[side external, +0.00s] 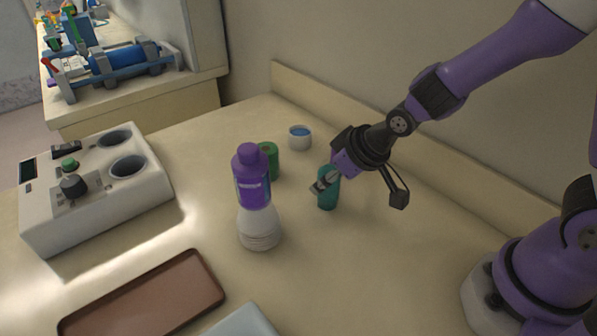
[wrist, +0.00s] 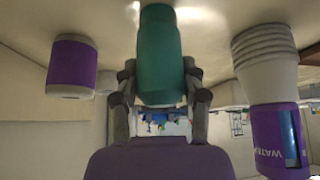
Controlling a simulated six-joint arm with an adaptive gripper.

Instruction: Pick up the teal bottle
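The teal bottle (side external: 328,191) stands upright on the table near the middle of the side view. In the wrist view, which is upside down, the teal bottle (wrist: 159,50) fills the space between the two fingers. My gripper (side external: 360,188) is at the bottle with its fingers spread. One finger crosses in front of the bottle in the side view; the other hangs well to its right. In the wrist view my gripper (wrist: 160,92) shows a finger on each side of the bottle. Any contact is unclear.
A purple bottle (side external: 250,180) appears to stand on stacked white cups (side external: 260,230) left of the teal bottle. A green cylinder (side external: 270,160) and small cup (side external: 300,137) are behind. A device (side external: 95,200) and brown tray (side external: 145,295) lie left. Table right of the teal bottle is clear.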

